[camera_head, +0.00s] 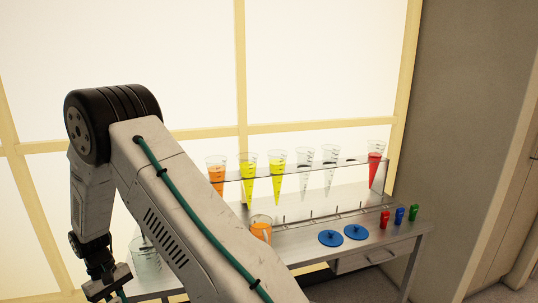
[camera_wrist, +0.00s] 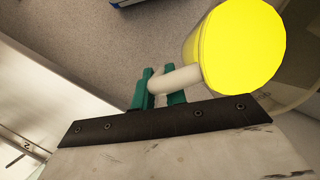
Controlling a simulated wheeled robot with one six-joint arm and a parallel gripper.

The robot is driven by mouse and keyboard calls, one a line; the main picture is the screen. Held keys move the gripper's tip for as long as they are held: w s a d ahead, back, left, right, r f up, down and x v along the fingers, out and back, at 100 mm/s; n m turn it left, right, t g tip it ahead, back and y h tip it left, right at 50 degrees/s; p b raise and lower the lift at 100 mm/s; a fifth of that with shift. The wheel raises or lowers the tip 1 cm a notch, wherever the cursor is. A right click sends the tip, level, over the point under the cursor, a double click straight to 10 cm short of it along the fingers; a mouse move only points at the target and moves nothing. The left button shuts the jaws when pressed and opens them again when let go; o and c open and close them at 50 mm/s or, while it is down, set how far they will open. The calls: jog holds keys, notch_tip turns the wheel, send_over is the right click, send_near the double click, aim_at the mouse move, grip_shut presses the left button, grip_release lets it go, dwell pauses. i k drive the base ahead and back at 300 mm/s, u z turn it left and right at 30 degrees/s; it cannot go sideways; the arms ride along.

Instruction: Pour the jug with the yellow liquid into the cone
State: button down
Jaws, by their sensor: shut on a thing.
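The jug with yellow liquid (camera_wrist: 238,45) fills the upper right of the wrist view, seen from above, with a pale handle (camera_wrist: 180,79). My gripper (camera_wrist: 160,88) has its green fingers shut around that handle. In the head view my gripper (camera_head: 106,284) is at the lower left, and the yellow jug is not visible there. Clear cones hang in a rack: an orange-filled cone (camera_head: 216,174), two yellow-filled cones (camera_head: 248,176) (camera_head: 277,174), two empty-looking cones (camera_head: 305,168) (camera_head: 329,166) and a red-filled cone (camera_head: 375,165).
The rack stands on a metal table (camera_head: 385,240). A jug with orange liquid (camera_head: 261,231) and a clear jug (camera_head: 148,261) are also there. Two blue discs (camera_head: 330,238) (camera_head: 356,232) and red (camera_head: 385,218), blue (camera_head: 400,215) and green (camera_head: 413,212) small items lie at the right. My arm hides part of the table.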

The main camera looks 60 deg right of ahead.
aim_at(304, 156)
jog(key=u, duration=1.6)
jog(key=k, duration=1.45)
jog(key=z, duration=1.2)
